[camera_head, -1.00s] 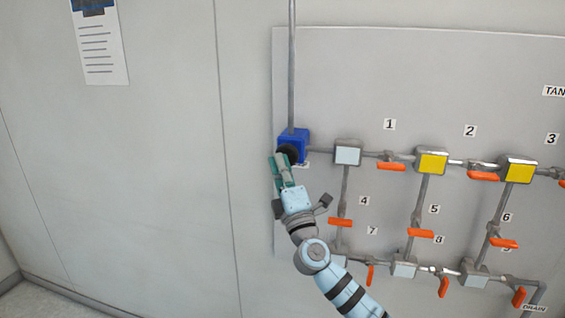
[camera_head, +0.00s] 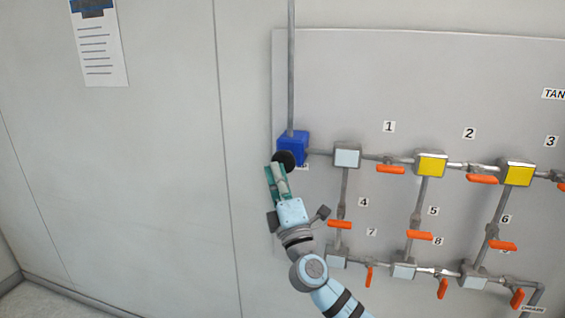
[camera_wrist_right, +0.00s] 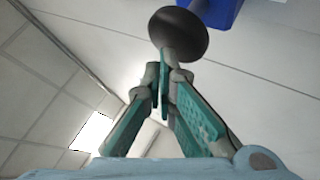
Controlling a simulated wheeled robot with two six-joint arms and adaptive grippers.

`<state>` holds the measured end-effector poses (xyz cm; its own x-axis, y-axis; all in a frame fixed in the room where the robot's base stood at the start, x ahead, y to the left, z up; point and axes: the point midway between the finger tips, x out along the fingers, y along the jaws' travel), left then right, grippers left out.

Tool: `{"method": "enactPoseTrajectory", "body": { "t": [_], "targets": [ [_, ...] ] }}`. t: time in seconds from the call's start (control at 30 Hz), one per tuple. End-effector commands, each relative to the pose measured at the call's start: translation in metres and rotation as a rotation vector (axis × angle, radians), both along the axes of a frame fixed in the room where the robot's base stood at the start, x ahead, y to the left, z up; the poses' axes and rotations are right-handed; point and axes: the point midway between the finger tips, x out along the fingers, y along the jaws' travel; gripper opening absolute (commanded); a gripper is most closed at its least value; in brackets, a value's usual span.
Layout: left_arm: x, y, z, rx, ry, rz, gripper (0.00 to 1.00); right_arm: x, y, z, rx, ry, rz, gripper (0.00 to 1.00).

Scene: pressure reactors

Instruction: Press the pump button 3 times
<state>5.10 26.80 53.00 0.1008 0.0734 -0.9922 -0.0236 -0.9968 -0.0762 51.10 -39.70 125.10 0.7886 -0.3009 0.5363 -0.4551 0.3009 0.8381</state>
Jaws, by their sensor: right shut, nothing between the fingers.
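The blue pump box (camera_head: 294,146) is on the wall panel at the lower end of a vertical pipe. Its round black button (camera_head: 284,159) faces out toward me. My right gripper (camera_head: 276,166) is shut and empty, with its green fingertips at the button's lower left edge. In the right wrist view, the black button (camera_wrist_right: 179,33) and its stem show just beyond the fingertips (camera_wrist_right: 165,75), with a corner of the blue box (camera_wrist_right: 218,8) behind. I cannot tell whether the fingertips touch the button. My left gripper is not in view.
To the right, the panel (camera_head: 400,80) carries pipes, grey-white and yellow boxes (camera_head: 431,165), and several orange valve handles (camera_head: 391,169) with number labels. A paper sheet (camera_head: 98,45) hangs on the wall at upper left.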

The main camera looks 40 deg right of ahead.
Motion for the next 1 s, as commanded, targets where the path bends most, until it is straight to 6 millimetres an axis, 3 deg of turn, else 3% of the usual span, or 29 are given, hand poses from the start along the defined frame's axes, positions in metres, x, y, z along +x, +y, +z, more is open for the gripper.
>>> {"method": "enactPoseTrajectory", "body": {
  "t": [0.47,1.0],
  "targets": [
    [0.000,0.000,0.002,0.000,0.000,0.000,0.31,-0.004,0.006,0.000,0.000,0.000,0.000,0.00],
    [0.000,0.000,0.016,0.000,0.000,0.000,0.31,-0.031,0.045,0.001,0.000,0.000,0.001,0.00]
  ]
}}
